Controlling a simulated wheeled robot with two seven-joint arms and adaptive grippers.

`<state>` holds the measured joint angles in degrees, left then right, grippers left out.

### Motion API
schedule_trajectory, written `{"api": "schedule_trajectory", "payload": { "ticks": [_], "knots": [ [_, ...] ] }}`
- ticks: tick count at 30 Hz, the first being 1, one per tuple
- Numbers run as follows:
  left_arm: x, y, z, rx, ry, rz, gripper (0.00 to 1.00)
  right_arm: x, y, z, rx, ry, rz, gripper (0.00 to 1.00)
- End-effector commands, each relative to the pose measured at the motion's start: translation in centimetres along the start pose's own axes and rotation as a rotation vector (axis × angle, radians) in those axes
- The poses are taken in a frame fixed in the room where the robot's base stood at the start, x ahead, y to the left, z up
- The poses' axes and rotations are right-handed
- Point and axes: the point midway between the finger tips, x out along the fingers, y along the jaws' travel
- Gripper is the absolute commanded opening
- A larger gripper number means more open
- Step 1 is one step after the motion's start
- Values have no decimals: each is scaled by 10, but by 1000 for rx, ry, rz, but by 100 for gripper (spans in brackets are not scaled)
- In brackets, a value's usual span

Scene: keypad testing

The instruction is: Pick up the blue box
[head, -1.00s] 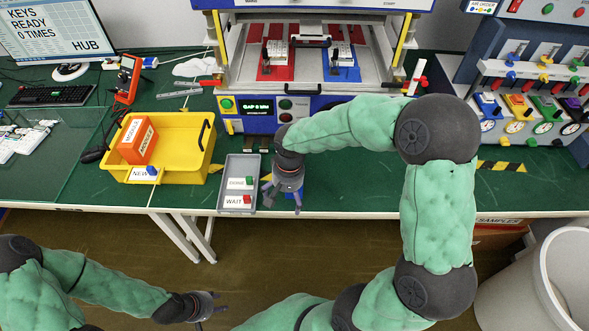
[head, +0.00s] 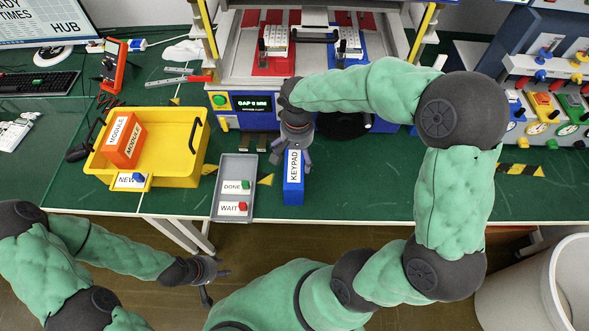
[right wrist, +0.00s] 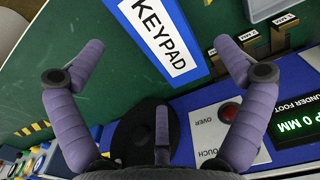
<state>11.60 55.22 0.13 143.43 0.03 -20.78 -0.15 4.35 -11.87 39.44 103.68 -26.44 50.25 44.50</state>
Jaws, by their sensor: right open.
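The blue box (head: 293,188) lies near the front edge of the green table, with a white KEYPAD label on top. My right gripper (head: 291,161) is over its far end, open, with its fingers pointing down. In the right wrist view the box (right wrist: 128,28) shows at the top, beyond and between the two spread fingertips (right wrist: 160,50); nothing is held. I cannot tell the exact height of the fingers above the box. My left gripper (head: 217,284) hangs low in front of the table, empty, with its fingers spread.
A grey tray (head: 247,172) marked DONE and WAIT lies just left of the box. A yellow bin (head: 185,170) with an orange MODULE box (head: 122,140) is further left. The test machine (head: 245,85) stands behind my right gripper. Table right of the box is clear.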

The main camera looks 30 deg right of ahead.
Motion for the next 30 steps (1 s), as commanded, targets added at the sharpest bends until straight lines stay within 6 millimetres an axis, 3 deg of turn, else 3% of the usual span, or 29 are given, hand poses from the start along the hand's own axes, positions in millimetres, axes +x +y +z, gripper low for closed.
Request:
{"api": "schedule_trajectory", "payload": {
  "ticks": [6, 14, 22, 30],
  "knots": [
    [12, -5, 0, 0, -1, 0, 40, 36, 1, 1, 1, -4, 2, 100],
    [18, -7, -1, 0, 0, 0, 40, 52, 2, 1, 0, -1, 1, 100],
    [36, -13, -1, 0, 0, 0, 40, 90, 5, 4, 0, -3, 0, 100],
    [36, -13, -1, 0, 0, 0, 40, 95, 5, 3, 0, -1, 0, 100]
  ]
}}
